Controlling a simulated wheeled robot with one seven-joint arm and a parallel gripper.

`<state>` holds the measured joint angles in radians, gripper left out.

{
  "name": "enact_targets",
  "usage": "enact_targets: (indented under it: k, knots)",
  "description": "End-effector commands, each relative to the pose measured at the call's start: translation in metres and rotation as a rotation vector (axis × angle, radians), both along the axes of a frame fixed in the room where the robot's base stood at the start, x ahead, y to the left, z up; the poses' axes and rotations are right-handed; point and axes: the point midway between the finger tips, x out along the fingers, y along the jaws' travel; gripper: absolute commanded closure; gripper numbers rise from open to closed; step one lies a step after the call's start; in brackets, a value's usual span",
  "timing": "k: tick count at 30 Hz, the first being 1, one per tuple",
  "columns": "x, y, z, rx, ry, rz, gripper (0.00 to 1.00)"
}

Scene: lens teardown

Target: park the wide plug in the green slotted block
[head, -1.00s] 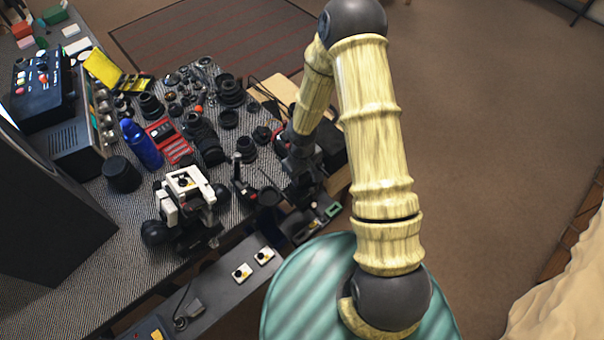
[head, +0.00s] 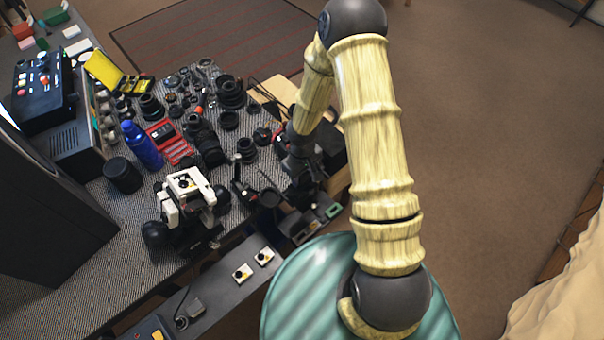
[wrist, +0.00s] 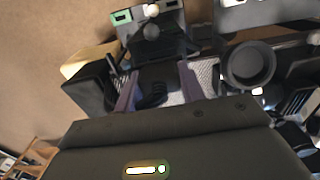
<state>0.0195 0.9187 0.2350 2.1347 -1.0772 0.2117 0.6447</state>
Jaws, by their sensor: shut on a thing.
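My gripper (wrist: 158,90) shows at the middle of the wrist view, its two purplish fingers apart with a dark piece (wrist: 152,96) between them. It is shut on this dark piece, which I take for the wide plug; its shape is mostly lost in shadow. In the head view my gripper (head: 302,168) hangs at the table's right front edge, and the held piece cannot be made out. The green slotted block (head: 333,211) sits on a dark unit in front of and right of my gripper. It also shows at the top of the wrist view (wrist: 122,17), apart from the fingers.
A round black cup (wrist: 248,66) stands right of my gripper in the wrist view. A white and black device (head: 187,190), a blue bottle (head: 142,146) and several dark lens parts crowd the table. A dark box (wrist: 90,85) is close on the left in the wrist view.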

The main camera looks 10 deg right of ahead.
Motion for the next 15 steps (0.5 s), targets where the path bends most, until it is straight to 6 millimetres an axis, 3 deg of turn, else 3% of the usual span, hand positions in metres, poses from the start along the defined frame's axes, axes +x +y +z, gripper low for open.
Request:
enact_targets:
  k: [15]
  knots:
    - [0.0, 0.0, 0.019, 0.0, 0.0, 0.0, 0.88]
